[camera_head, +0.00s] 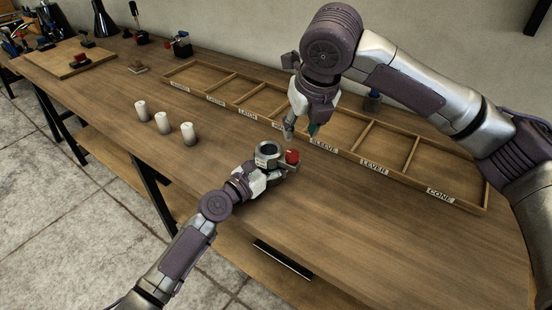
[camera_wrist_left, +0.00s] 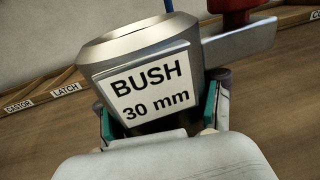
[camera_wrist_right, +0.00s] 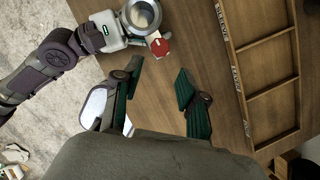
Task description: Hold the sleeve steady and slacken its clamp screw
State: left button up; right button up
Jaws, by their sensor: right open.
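The sleeve (camera_head: 262,160) is a short metal ring with a white label reading "BUSH 30 mm", clear in the left wrist view (camera_wrist_left: 150,85). A flat metal lug reaches out from its side. The red clamp screw knob (camera_head: 292,156) sits on that lug; it also shows in the right wrist view (camera_wrist_right: 160,46). My left gripper (camera_head: 262,172) is shut around the sleeve, a finger on each side, and holds it near the bench's front. My right gripper (camera_head: 301,131) is open and empty, pointing down, behind and above the red knob, apart from it.
A wooden divided tray (camera_head: 465,203) with labelled compartments such as SLEEVE, LEVER and CONE runs along the back of the bench (camera_head: 350,230). Several white cylinders (camera_head: 163,124) stand left of the sleeve. A board with a red item (camera_head: 80,60) lies far left. The front right bench is clear.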

pick_arm(q)
jog(key=c, duration=0.8)
